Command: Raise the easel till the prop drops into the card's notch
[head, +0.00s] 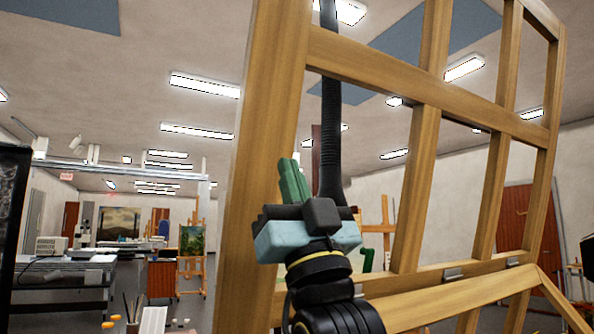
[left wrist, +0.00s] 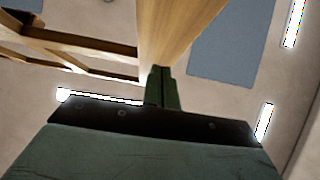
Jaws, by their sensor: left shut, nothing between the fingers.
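The easel (head: 265,120) is a large wooden frame with crossbars and uprights. It fills the middle and right of the head view and leans. My left gripper (head: 294,168) has green fingers pointing up, closed together with nothing between them. In the head view it overlaps the easel's left post. In the left wrist view the closed fingertips (left wrist: 161,70) lie in front of the broad wooden post of the easel (left wrist: 175,30); I cannot tell whether they touch it. I cannot make out the prop, the card or its notch. My right gripper is in neither view.
A workbench (head: 65,283) stands at the left, with a small painting on an easel (head: 192,240) farther back. Brushes (head: 133,308) stand at the lower left. A dark panel (head: 12,190) borders the left edge. Open floor shows between the bench and the easel.

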